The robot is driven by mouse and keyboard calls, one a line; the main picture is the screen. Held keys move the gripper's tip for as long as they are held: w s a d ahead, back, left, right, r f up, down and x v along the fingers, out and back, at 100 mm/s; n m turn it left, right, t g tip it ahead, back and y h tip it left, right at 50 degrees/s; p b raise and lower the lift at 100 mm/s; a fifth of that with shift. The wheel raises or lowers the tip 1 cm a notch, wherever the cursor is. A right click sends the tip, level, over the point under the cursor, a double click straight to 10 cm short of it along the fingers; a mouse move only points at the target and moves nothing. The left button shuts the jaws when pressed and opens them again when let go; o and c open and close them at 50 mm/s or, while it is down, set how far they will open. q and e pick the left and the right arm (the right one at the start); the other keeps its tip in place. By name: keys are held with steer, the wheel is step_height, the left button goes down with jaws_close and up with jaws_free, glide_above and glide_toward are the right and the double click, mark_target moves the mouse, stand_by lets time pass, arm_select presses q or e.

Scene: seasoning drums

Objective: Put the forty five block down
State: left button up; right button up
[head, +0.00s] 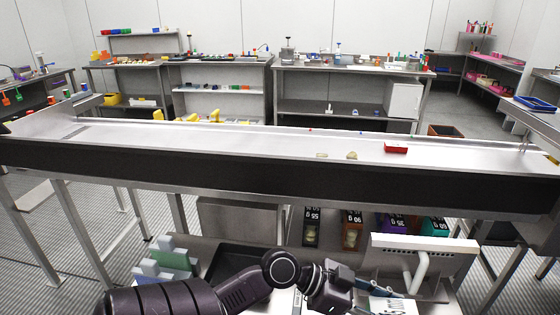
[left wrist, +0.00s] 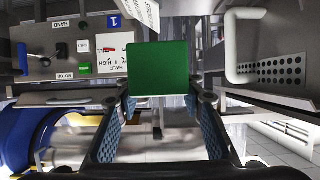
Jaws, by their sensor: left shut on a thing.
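My left gripper (head: 352,290) is low in the head view, right of centre, at the end of my dark arm. In the left wrist view its two fingers (left wrist: 166,100) are shut on a green block (left wrist: 158,68), which shows a plain square face. A white, partly cut-off piece with dark print (head: 393,306) shows beside the gripper in the head view. I cannot tell for sure whether it is the block's label. The block's underside and what lies beneath it are hidden. My right gripper is not in view.
A long steel conveyor table (head: 240,135) crosses the view, with a red tray (head: 396,149) on it. Below stand weight-labelled bins, including an orange one (head: 352,235), and a white handled panel (head: 422,262). Pale and green blocks (head: 172,262) stand lower left by a dark tray (head: 232,262).

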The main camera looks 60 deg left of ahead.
arm_select(q)
steer(key=w+a+r+n+t+y+p, duration=0.2)
steer(key=w+a+r+n+t+y, duration=0.15)
steer(key=w+a, duration=0.4)
steer(key=shift+n+g+y, duration=0.45)
steer(key=shift+n+y, duration=0.1)
steer(key=f, duration=0.5)
steer(key=w+f+b, duration=0.1)
steer(key=f, duration=0.4)
steer(key=f+b, duration=0.1)
steer(key=f, duration=0.4)
steer(key=shift+w+a, duration=0.15)
steer(key=shift+f+b, duration=0.8)
steer(key=shift+f, duration=1.45)
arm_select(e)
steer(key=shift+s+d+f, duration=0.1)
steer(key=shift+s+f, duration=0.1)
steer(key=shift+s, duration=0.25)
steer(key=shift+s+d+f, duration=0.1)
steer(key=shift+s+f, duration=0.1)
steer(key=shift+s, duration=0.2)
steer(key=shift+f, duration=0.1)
arm_select(q)
steer(key=shift+f, duration=0.2)
steer(key=o, duration=1.2)
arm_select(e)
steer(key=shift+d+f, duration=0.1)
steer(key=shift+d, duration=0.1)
arm_select(q)
steer(key=shift+r, duration=0.15)
